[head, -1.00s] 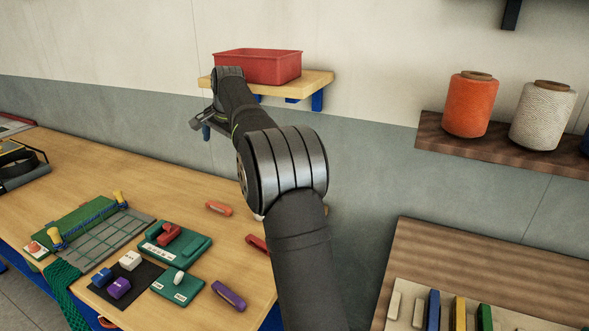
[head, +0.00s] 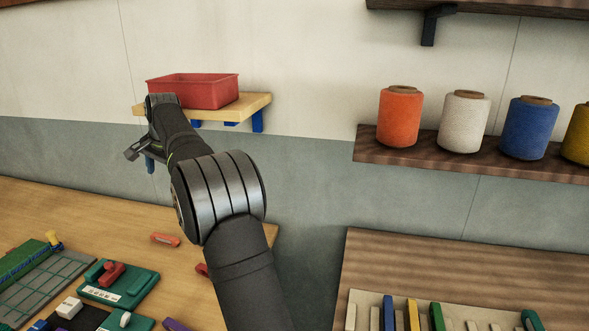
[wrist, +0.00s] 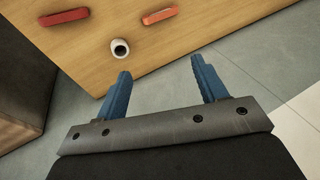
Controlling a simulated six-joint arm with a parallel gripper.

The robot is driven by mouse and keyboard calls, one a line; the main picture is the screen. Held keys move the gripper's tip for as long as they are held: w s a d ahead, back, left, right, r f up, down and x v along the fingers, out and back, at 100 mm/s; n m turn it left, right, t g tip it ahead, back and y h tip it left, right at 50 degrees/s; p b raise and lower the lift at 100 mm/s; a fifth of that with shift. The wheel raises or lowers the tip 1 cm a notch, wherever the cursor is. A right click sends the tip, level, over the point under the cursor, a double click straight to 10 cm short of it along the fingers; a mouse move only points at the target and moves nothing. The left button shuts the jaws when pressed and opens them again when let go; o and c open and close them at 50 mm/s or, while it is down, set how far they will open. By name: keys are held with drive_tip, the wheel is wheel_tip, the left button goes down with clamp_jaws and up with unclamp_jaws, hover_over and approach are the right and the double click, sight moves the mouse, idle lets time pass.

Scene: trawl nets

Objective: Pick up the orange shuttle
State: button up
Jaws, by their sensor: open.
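The orange shuttle (head: 165,239) lies flat on the wooden bench near its far right part in the head view. It also shows at the top of the wrist view, where the orange shuttle (wrist: 160,15) lies beyond my fingertips. My gripper (wrist: 160,68) has two blue fingers spread apart with nothing between them. In the head view my gripper (head: 150,164) hangs above the bench, below the shelf and apart from the shuttle. A red shuttle (wrist: 64,16) lies to its left in the wrist view; in the head view my arm partly hides it.
A small white-rimmed round piece (wrist: 120,48) stands near the bench edge. A red bin (head: 205,92) sits on a wall shelf (head: 252,105) close to my wrist. Green fixtures (head: 120,284) occupy the front left. Yarn cones (head: 400,118) stand on the right shelf.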

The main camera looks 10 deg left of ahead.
drive_tip(key=c, duration=0.4)
drive_tip(key=shift+f, duration=0.1)
drive_tip(key=n+g, duration=0.2)
drive_tip(key=n, duration=1.6)
approach(174, 239)
drive_tip(key=f, duration=0.2)
drive_tip(key=w+a+f, duration=0.1)
drive_tip(key=shift+a+f+y, duration=0.1)
drive_tip(key=shift+f+y, duration=0.1)
drive_tip(key=shift+y, duration=0.1)
drive_tip(key=x, duration=0.4)
drive_tip(key=shift+s+f, duration=0.3)
drive_tip(key=shift+s, duration=0.1)
drive_tip(key=shift+a+f, duration=0.1)
drive_tip(key=shift+f, duration=0.3)
